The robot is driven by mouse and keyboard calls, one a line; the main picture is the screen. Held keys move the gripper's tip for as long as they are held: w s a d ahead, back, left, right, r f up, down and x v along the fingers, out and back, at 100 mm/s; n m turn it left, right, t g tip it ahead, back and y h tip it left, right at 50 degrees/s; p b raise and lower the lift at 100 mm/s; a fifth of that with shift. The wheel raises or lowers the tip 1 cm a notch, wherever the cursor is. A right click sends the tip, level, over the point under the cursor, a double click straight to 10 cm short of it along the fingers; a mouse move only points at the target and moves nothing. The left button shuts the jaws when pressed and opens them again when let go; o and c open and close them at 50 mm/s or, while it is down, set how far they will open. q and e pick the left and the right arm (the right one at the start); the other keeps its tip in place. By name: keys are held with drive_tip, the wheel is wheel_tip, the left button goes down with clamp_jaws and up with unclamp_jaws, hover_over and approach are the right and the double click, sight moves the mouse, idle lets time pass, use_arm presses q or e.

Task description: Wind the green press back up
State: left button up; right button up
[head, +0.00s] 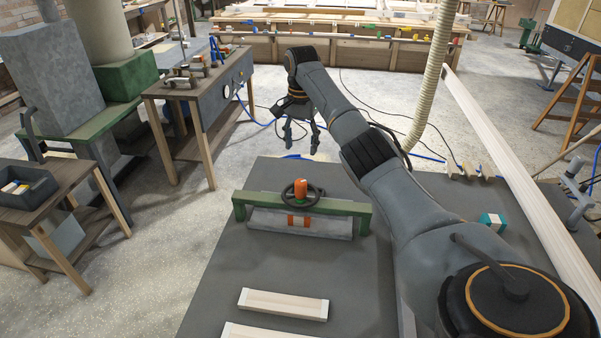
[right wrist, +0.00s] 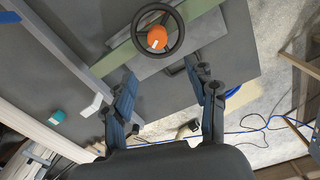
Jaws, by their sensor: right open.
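The green press (head: 350,217) stands on the grey worktable. It has a green crossbeam, a grey pressing plate (head: 265,222) below it, and a black handwheel (head: 302,195) with an orange knob (head: 300,188) on top. My right gripper (head: 302,140) is open and empty, pointing down beyond the table's far edge, behind the press. In the right wrist view the open fingers (right wrist: 168,105) point toward the handwheel (right wrist: 158,30) and its orange knob (right wrist: 157,38), apart from them. My left gripper is not in view. The exact gap under the plate cannot be told.
Two pale boards (head: 283,304) lie on the table in front of the press. A teal and white block (head: 493,222) sits at the right. A long pale beam (head: 520,185) runs along the right side. My right arm spans above the table's right half.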

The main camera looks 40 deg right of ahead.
drive_tip(key=p, duration=0.2)
hover_over(301, 181)
drive_tip(key=f, duration=0.6)
drive_tip(key=shift+s+a+f, duration=0.1)
drive_tip(key=shift+s, duration=0.1)
drive_tip(key=f, duration=0.6)
drive_tip(key=shift+w, duration=0.25)
drive_tip(key=shift+f, duration=0.55)
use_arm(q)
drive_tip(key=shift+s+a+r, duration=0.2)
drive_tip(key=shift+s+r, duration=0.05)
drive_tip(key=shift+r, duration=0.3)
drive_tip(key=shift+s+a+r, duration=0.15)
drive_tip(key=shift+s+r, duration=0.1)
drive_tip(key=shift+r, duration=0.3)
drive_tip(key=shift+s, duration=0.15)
use_arm(e)
drive_tip(key=shift+c, duration=1.2)
drive_tip(key=c, duration=0.9)
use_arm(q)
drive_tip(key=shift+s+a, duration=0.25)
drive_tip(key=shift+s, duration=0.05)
